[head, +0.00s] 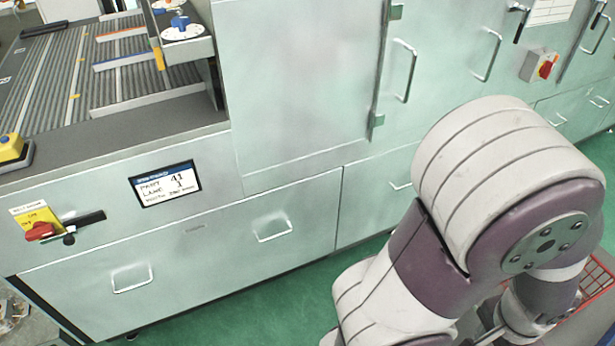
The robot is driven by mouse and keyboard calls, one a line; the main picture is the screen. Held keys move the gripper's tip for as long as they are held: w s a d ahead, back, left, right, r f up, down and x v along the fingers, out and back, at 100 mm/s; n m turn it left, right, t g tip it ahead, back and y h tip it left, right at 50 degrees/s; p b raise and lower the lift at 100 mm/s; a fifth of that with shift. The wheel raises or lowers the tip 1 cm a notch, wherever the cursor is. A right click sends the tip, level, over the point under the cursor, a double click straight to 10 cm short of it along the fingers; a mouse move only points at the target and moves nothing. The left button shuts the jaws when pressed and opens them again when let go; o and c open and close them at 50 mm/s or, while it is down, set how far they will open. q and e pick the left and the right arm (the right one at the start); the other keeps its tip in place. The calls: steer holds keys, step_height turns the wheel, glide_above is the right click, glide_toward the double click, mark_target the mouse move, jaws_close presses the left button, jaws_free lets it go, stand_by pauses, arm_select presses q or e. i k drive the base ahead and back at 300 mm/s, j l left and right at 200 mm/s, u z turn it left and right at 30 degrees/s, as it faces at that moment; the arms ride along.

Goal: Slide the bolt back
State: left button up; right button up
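A small black bar-shaped fitting (84,219) with a round dark knob below its left end is on the front of the pale green machine, at the left of the head view. It looks like a sliding bolt, but its exact position is too small to tell. Another black-handled latch (518,22) is on the cabinet front at the upper right. My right arm fills the right of the view, well apart from the left fitting. Neither of my grippers is in view.
A red rotary switch on a yellow plate (39,225) sits just left of the black bar. A small display (165,184) is to its right. Drawer handles (273,231) stick out below. A red wire basket (597,285) is at the lower right. Green floor (250,310) shows in front.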

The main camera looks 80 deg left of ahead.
mark_target(67, 233)
steer(key=u, duration=4.3)
steer(key=i+j+u, duration=0.2)
steer(key=i+u, duration=0.2)
steer(key=i, duration=0.15)
steer(key=i+u, duration=0.35)
steer(key=i, duration=0.2)
